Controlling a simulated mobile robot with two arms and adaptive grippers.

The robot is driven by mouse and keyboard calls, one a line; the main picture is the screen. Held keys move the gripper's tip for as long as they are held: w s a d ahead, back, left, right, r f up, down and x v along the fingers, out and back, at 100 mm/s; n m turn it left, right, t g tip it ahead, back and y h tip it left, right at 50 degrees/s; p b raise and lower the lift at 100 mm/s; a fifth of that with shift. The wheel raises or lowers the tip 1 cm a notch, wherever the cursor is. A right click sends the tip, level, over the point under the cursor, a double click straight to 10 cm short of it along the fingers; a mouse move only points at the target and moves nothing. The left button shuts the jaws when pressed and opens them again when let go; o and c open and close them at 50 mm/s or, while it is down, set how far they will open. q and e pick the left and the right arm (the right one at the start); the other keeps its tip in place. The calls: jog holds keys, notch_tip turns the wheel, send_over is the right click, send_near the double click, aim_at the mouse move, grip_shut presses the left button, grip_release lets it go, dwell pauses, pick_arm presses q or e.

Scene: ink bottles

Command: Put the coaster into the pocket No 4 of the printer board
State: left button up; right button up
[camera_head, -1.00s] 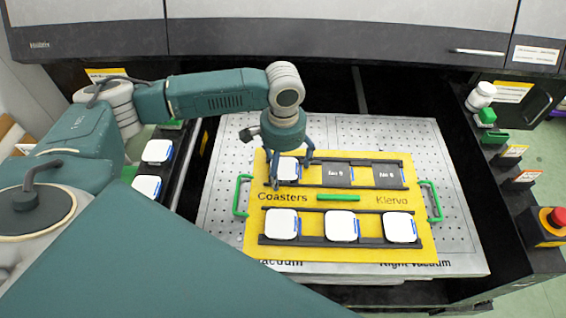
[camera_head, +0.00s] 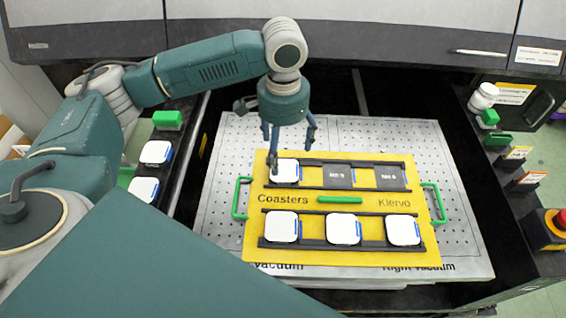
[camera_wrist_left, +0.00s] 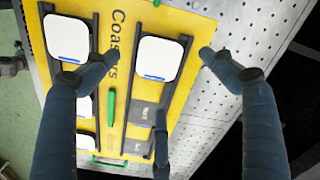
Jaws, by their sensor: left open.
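The yellow printer board (camera_head: 430,240) lies on the perforated bed. A white coaster with a blue edge (camera_head: 285,171) lies flat in the top row's leftmost pocket, before the pockets marked No 5 (camera_head: 338,177) and No 6 (camera_head: 390,178). Its own pocket's number is covered. It also shows in the left wrist view (camera_wrist_left: 160,58). My left gripper (camera_head: 289,150) is open and empty above this coaster, its fingers apart around it in the left wrist view (camera_wrist_left: 160,72). My right gripper is not in view.
The board's lower row holds three coasters (camera_head: 282,227). More coasters (camera_head: 156,152) and a green block (camera_head: 167,120) sit on the left side rack. Green handles (camera_head: 242,197) stand at the board's ends. A red emergency button (camera_head: 557,216) is at the right.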

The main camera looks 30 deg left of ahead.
pick_arm(q)
notch_tip(320, 180, up, 5)
jog(key=shift+r, duration=0.1)
dwell(0.6)
